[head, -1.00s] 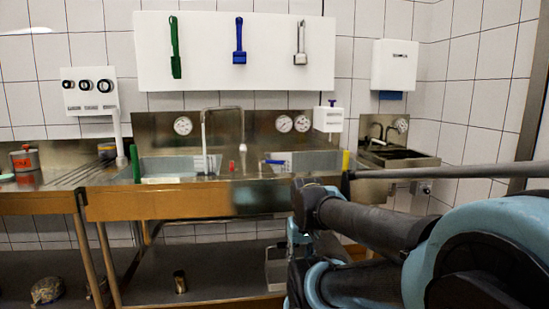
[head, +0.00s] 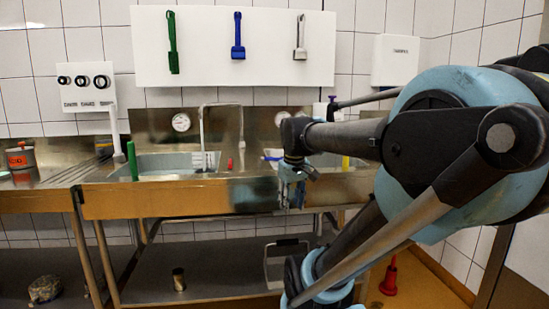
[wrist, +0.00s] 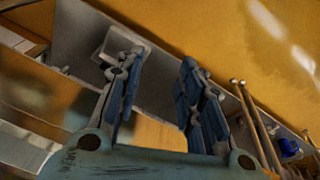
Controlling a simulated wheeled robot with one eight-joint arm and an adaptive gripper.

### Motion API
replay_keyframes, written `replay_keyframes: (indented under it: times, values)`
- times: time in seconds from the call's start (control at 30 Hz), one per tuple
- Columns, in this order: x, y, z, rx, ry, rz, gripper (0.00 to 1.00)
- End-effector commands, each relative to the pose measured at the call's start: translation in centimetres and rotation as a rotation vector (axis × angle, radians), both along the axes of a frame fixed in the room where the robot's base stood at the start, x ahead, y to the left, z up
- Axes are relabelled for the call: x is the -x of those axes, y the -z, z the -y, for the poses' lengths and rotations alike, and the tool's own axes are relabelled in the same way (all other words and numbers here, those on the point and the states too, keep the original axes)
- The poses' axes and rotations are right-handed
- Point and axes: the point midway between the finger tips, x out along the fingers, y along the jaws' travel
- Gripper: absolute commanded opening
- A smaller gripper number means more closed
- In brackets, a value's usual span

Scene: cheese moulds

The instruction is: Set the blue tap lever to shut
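The blue tap lever (head: 272,157) is at the right basin of the steel sink in the head view. Only a small blue part shows beside my arm, so I cannot tell its setting. My gripper (head: 293,202) hangs in front of the sink's front edge, lower than the lever and a little to its right. In the wrist view my gripper (wrist: 158,62) has its two fingers apart with nothing between them.
A red tap lever (head: 230,164) and a curved spout (head: 203,125) stand at the sink (head: 160,200). A green-handled item (head: 133,160) stands at the left basin. A grey bin (head: 280,272) sits on the lower shelf. A red cone-like object (head: 389,278) is on the floor at right.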

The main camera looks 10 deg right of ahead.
Motion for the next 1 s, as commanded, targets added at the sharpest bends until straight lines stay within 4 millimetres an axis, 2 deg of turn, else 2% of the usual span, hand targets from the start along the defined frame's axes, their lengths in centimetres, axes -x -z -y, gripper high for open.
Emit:
replay_keyframes:
  times: [0.03,0.2,0.5,0.7,0.8,1.0]
  values:
    - [-1.8,-2.0,0.0,0.012,-0.043,-0.002,0.35]
    - [-7.4,-7.7,-0.2,0.050,-0.196,-0.008,0.35]
    - [-17.4,-16.3,-0.6,0.118,-0.467,-0.023,0.35]
    - [-24.0,-20.7,-1.0,0.160,-0.643,-0.035,0.35]
    - [-26.7,-22.2,-1.2,0.178,-0.717,-0.040,0.35]
    - [-30.1,-24.0,-1.5,0.202,-0.814,-0.048,0.35]
